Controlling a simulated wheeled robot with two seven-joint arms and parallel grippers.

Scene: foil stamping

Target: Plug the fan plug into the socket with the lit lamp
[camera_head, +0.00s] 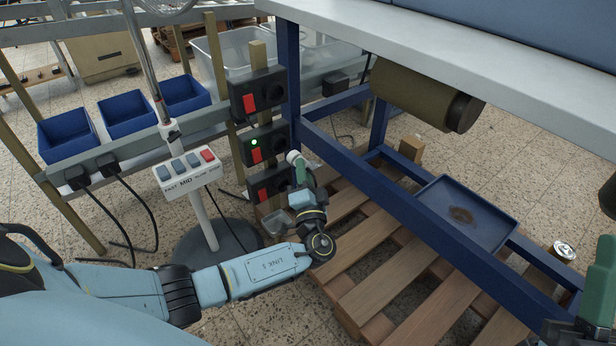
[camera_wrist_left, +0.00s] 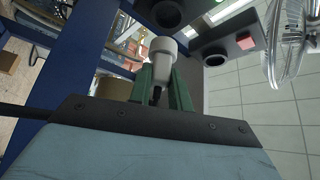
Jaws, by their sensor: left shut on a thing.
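The white fan plug (camera_head: 293,156) is in my left gripper (camera_head: 302,172), whose green fingers are shut on it. In the left wrist view the plug (camera_wrist_left: 163,48) sticks out beyond the fingers (camera_wrist_left: 162,88). Three dark socket boxes stand one above another on a post: top (camera_head: 250,98), middle (camera_head: 258,148) and bottom (camera_head: 262,189). Each has a red switch; the middle one shows a lit green lamp (camera_head: 254,142). The plug is just right of the middle and bottom boxes; contact is unclear. Parts of my right arm show at the lower right, its fingers unclear.
The fan's control box (camera_head: 187,172) stands on a pole at the left. Blue bins (camera_head: 126,113) line a rail behind it. A blue frame beam (camera_head: 400,200), wooden pallet (camera_head: 375,290) and blue tray (camera_head: 440,235) lie right of my left gripper. The grey tabletop (camera_head: 480,60) overhangs them.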

